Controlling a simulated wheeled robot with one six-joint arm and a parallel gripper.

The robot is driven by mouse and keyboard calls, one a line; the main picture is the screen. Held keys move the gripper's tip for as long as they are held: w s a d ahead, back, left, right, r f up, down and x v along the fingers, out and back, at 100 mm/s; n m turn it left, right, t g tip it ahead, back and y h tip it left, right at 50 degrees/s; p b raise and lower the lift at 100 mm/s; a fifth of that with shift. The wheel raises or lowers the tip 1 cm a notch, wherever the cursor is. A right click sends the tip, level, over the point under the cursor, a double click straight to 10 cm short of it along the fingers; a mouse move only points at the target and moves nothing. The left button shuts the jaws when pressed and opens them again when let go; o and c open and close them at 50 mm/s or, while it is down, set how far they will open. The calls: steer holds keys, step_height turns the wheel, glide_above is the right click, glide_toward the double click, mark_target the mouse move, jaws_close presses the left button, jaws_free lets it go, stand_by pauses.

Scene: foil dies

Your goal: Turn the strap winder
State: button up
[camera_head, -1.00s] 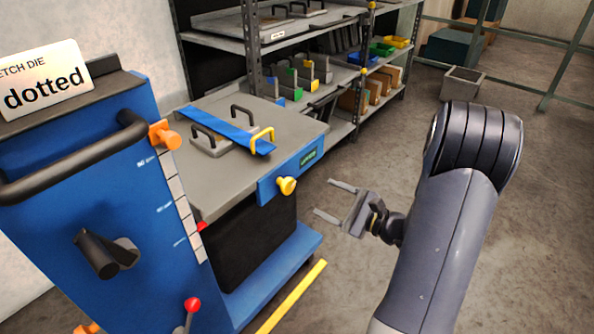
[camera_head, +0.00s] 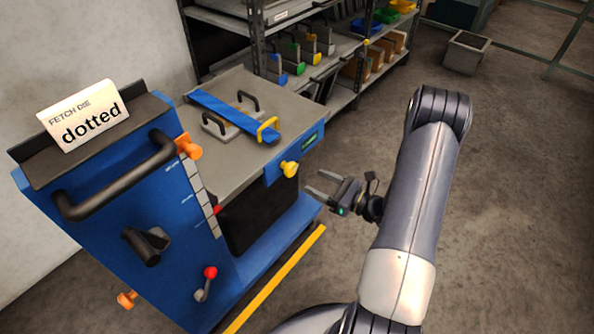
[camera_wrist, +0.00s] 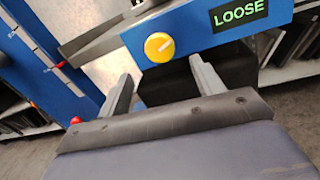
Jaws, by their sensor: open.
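The strap winder appears to be the yellow knob (camera_head: 289,169) on the blue front edge of the cart's table; it also shows in the wrist view (camera_wrist: 159,47), with a pale line across its face. A green display (camera_wrist: 240,14) beside it reads LOOSE. A blue strap (camera_head: 232,115) lies across a grey die plate with dark handles on the table. My gripper (camera_head: 314,182) is open and empty, a little right of and below the knob, not touching it. In the wrist view, its two fingers (camera_wrist: 160,72) point toward the knob, which sits just beyond and between them.
The blue cart carries a black push bar (camera_head: 117,178), an orange knob (camera_head: 188,147), a black crank (camera_head: 146,245) and a red-tipped lever (camera_head: 209,273). A sign (camera_head: 84,117) reads "FETCH DIE dotted". Shelves stand behind.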

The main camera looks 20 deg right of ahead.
mark_target(293, 171)
steer(key=x, duration=0.8)
steer(key=shift+s, duration=0.1)
steer(key=shift+c, duration=0.3)
steer(key=c, duration=0.9)
